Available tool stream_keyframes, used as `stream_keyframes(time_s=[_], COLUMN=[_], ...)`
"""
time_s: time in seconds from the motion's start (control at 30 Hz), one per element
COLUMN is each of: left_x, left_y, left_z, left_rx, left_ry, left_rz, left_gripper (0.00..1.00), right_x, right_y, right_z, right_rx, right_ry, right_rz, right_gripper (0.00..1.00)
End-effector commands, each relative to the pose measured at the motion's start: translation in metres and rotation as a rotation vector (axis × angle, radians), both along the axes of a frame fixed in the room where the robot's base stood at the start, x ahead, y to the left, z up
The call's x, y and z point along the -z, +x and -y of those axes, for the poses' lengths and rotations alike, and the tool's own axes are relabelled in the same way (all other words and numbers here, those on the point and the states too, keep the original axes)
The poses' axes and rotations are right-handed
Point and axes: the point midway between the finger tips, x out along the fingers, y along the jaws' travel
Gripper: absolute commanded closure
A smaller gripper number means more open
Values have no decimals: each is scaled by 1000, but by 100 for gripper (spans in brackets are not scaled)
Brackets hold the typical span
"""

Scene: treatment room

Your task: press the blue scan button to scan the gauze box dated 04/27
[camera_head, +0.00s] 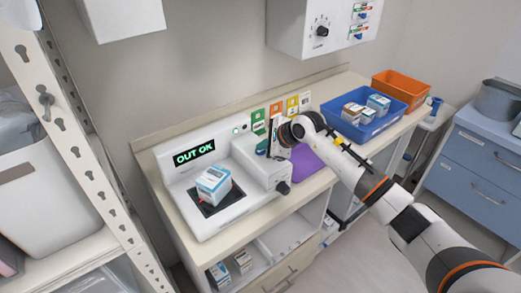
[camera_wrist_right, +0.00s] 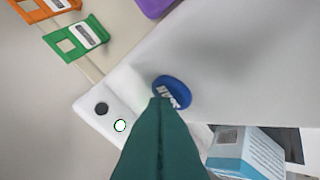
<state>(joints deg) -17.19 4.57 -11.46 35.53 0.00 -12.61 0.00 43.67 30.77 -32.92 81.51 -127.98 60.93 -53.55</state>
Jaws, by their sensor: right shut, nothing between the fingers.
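The scanner station (camera_head: 240,206) stands on the counter, and its display (camera_head: 194,152) reads "OUT OK". A white and blue gauze box (camera_head: 213,184) sits on the dark scan plate (camera_head: 234,196); its date is too small to read. The box also shows at the lower right of the right wrist view (camera_wrist_right: 240,152). The blue scan button (camera_wrist_right: 172,91) is on the white housing in the right wrist view. My right gripper (camera_wrist_right: 160,101) is shut and empty, its green fingertips overlapping the button's lower edge; I cannot tell if they touch. My left gripper is out of view.
A blue bin (camera_head: 376,124) with several boxes and an orange bin (camera_head: 402,88) stand on the counter at the right. Coloured cards (camera_head: 275,108) stand at the back. A metal shelf post (camera_head: 75,150) is at the left.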

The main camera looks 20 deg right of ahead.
Motion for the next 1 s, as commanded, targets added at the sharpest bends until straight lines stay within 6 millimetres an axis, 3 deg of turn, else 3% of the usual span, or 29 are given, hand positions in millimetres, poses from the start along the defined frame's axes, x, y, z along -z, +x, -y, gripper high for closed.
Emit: stream_keyframes(time_s=[0.4, 0.77, 1.0], left_x=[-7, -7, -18], left_y=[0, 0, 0], left_z=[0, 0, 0], left_rx=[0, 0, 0], left_ry=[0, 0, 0], left_rz=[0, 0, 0], left_gripper=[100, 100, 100], right_x=[-16, -18, -39], right_y=[0, 0, 0], right_z=[0, 0, 1], right_rx=[-1, -1, 1], right_ry=[-1, 0, -1], right_rz=[-2, -1, 0], right_gripper=[100, 100, 100])
